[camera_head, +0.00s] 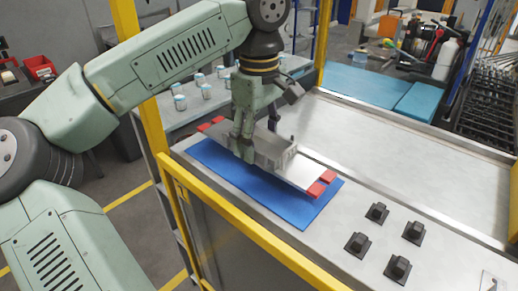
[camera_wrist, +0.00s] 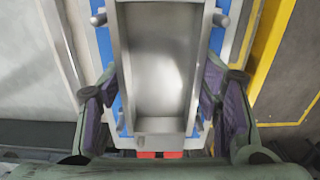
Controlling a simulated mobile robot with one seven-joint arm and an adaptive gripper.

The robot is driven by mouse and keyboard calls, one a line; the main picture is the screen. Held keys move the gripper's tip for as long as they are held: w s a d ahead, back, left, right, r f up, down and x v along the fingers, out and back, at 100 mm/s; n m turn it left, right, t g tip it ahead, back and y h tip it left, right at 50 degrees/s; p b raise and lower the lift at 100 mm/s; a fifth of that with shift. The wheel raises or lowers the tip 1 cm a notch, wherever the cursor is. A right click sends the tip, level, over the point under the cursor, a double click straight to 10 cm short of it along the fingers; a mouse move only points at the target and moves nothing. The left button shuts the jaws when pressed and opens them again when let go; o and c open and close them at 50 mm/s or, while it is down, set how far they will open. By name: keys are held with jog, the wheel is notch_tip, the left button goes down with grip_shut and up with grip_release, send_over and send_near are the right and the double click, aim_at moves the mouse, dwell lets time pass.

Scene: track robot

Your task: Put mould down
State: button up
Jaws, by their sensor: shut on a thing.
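The mould is a grey metal trough (camera_head: 277,151) with small pegs at its corners. In the wrist view the hollow of the mould (camera_wrist: 160,65) faces the camera. My gripper (camera_head: 243,150) is shut on the mould, with one padded finger on each side of it in the wrist view (camera_wrist: 163,118). The mould is level over a thin silver plate (camera_head: 300,171) with red blocks (camera_head: 322,183) at its ends. The plate lies over a blue mat (camera_head: 215,163). I cannot tell whether the mould touches the plate. My gripper hides part of the mould.
A yellow frame rail (camera_head: 250,236) runs along the near table edge, with a yellow post (camera_head: 153,130) at left. Several black fixtures (camera_head: 398,267) stand at right. Several small cans (camera_head: 206,91) stand on a table behind.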

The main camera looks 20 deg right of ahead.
aim_at(259, 148)
jog(key=shift+f+p, duration=0.3)
jog(key=shift+f, duration=1.3)
jog(key=shift+f, duration=0.15)
jog(key=o, duration=1.9)
jog(key=shift+c, duration=0.2)
notch_tip(259, 148, up, 12)
jog(key=b, duration=0.1)
jog(key=shift+b, duration=0.35)
jog(key=shift+d, duration=0.1)
